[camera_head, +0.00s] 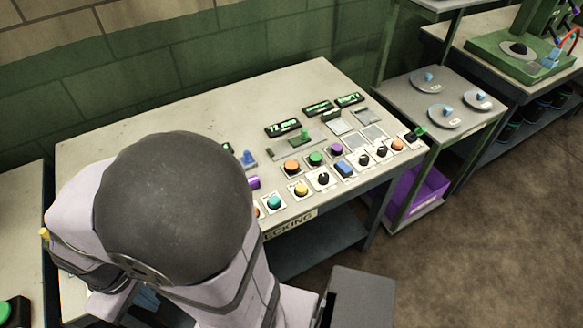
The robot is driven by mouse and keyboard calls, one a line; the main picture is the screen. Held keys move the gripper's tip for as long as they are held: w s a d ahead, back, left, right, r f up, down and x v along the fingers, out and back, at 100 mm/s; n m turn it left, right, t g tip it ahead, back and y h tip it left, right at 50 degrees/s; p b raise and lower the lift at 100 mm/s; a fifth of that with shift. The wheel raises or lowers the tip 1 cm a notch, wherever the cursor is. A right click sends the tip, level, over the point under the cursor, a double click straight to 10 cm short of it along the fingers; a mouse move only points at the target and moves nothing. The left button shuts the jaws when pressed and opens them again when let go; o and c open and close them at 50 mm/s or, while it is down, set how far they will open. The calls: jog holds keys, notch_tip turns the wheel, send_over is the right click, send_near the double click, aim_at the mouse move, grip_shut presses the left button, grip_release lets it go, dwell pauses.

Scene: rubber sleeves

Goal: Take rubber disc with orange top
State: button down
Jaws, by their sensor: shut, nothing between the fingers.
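Several small round pieces with coloured tops stand on pale square plates on the table. One with an orange top (292,166) is in the middle of the group, left of a green-topped one (316,158). A smaller orange top (398,144) shows at the right end of the group. I cannot tell whether either is a rubber disc or a button. My arm, grey and pale lilac, fills the lower left and hides part of the table. My gripper is not visible.
The table (200,125) has free room at its back left. Small green-lit displays (283,128) stand behind the coloured pieces. A side stand (405,92) at the right holds grey discs with blue knobs. A purple bin (420,195) sits below it.

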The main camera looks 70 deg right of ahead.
jog(key=c, duration=2.5)
grip_release()
jog(key=o, duration=1.5)
jog(key=shift+c, duration=0.2)
